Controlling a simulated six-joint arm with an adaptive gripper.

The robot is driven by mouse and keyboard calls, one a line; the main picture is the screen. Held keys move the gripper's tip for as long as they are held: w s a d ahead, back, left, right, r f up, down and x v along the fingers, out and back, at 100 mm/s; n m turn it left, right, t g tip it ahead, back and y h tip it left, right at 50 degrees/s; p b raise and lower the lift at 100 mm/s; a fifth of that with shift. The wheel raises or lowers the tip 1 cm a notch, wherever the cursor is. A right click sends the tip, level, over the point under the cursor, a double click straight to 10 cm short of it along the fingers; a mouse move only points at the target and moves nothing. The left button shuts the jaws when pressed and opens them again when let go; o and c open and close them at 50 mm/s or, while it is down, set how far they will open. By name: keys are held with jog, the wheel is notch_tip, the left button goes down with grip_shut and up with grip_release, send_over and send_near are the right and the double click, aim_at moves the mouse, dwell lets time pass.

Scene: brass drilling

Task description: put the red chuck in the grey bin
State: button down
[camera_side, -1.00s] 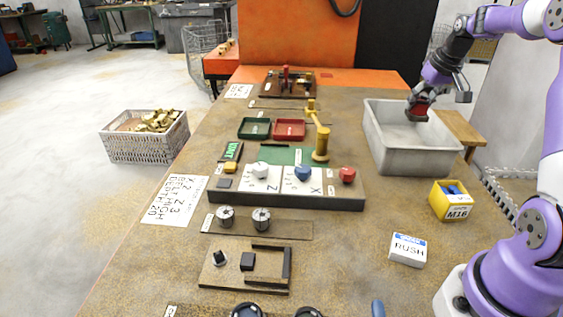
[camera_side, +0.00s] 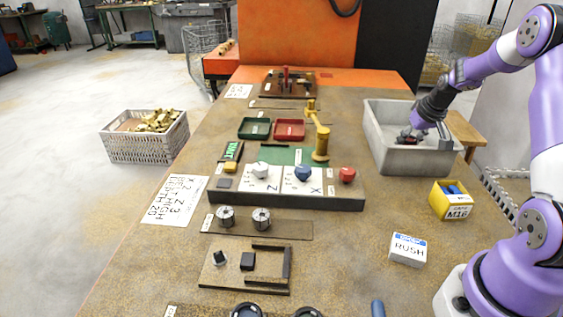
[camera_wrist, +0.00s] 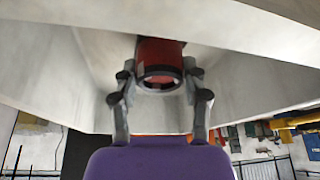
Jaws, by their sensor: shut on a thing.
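The grey bin (camera_side: 385,155) stands at the back right of the table in the side view. My gripper (camera_side: 412,137) reaches down inside it, below the rim. The red chuck shows in the wrist view (camera_wrist: 160,62) as a red cylinder with a dark ring at its near end. My gripper (camera_wrist: 160,82) is shut on it, one finger on each side. In the side view only a bit of red shows at the fingertips. The bin's pale walls surround the chuck in the wrist view. I cannot tell whether the chuck touches the bin floor.
A yellow M16 box (camera_side: 449,206) and a white RUSH box (camera_side: 408,250) lie in front of the bin. A brass-coloured post (camera_side: 321,145) stands left of it. A console with knobs (camera_side: 290,199) is at mid-table. The table between the console and the RUSH box is clear.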

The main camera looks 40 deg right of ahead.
jog(key=shift+f, duration=0.15)
jog(key=shift+c, duration=1.6)
grip_release()
jog(key=v, duration=1.1)
jog(key=a+r+n, duration=0.2)
jog(key=a+r, duration=0.1)
jog(key=a, duration=0.6)
jog(key=a+r+n, duration=0.1)
jog(key=a+r, duration=0.2)
jog(key=a, duration=0.5)
jog(key=s+a+f+n+t+y, duration=0.1)
jog(key=s+a+n+y, duration=0.1)
jog(key=s+a, duration=0.5)
jog(key=a, duration=0.4)
jog(key=shift+s+f+n+t, duration=0.3)
